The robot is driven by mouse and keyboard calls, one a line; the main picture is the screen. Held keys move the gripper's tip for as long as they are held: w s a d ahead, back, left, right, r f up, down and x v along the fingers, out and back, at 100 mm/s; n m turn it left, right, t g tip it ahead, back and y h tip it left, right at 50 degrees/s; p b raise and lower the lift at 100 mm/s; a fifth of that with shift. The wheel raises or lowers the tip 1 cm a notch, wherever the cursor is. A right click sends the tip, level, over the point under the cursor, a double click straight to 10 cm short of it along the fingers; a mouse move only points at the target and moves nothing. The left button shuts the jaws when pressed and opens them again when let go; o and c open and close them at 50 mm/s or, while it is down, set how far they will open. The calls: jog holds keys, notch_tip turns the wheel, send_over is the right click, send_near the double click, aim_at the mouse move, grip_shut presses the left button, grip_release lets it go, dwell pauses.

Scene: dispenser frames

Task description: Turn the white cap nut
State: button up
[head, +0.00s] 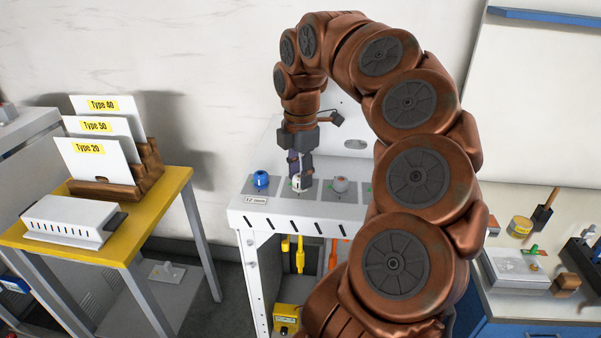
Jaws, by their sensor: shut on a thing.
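My gripper (299,178) points down from above and is shut on the white cap nut. The fingers hide part of the nut. Its turn angle cannot be told from here.
A yellow table (155,216) at left holds a white box (72,219) and a wooden rack (105,188) with type cards. A bench at right carries a grey-white box (514,267) and small tools. My arm hides the dispenser's right side.

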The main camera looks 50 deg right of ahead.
jog(key=o, duration=1.2)
jog(key=shift+c, duration=0.2)
jog(key=shift+r, duration=0.1)
jog(key=shift+r, duration=3.65)
